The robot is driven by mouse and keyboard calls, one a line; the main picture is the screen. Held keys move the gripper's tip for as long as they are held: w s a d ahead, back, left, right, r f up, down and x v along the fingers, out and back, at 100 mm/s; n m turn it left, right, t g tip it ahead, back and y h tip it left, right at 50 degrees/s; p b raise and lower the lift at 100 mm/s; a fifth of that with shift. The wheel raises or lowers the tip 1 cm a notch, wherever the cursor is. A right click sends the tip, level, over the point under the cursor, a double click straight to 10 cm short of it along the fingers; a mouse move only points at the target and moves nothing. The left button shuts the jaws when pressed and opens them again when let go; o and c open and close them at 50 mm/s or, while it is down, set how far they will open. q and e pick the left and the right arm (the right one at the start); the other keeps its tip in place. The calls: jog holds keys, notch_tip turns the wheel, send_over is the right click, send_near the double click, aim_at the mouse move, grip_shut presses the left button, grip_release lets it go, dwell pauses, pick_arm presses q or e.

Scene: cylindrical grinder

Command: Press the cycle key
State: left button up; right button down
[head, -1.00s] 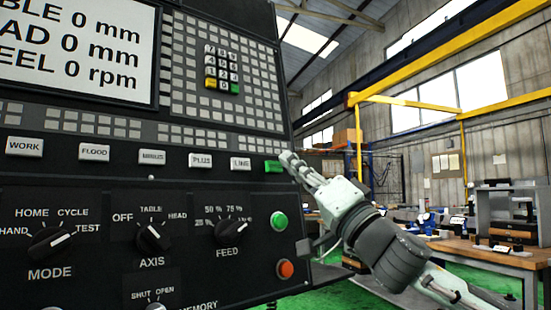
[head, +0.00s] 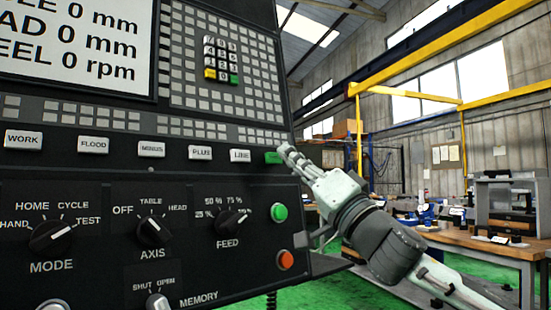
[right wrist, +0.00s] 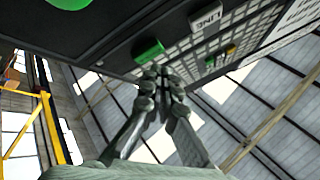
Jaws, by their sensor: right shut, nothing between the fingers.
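The green key (head: 274,158) at the right end of the panel's key row is the likely cycle key; its label is not readable. My right gripper (head: 285,152) is shut and empty, with its tips at the key's right edge and overlapping it in the head view. In the right wrist view, the green key (right wrist: 147,50) sits just beyond the closed fingertips (right wrist: 158,72). I cannot tell whether they touch it. My left gripper is not in view.
The LINE key (head: 240,156) is just left of the green key. Below are a round green button (head: 279,212), an orange button (head: 285,260) and the FEED knob (head: 230,221). A workbench (head: 500,250) stands at the right, well behind the panel.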

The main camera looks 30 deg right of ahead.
dwell(0.7)
jog(key=shift+w+a+f+p, duration=0.1)
jog(key=shift+w+p, duration=0.2)
jog(key=shift+w, duration=0.1)
jog(key=shift+w, duration=0.4)
dwell(0.5)
jog(key=shift+s+f, duration=0.1)
dwell(0.3)
jog(key=shift+s, duration=0.7)
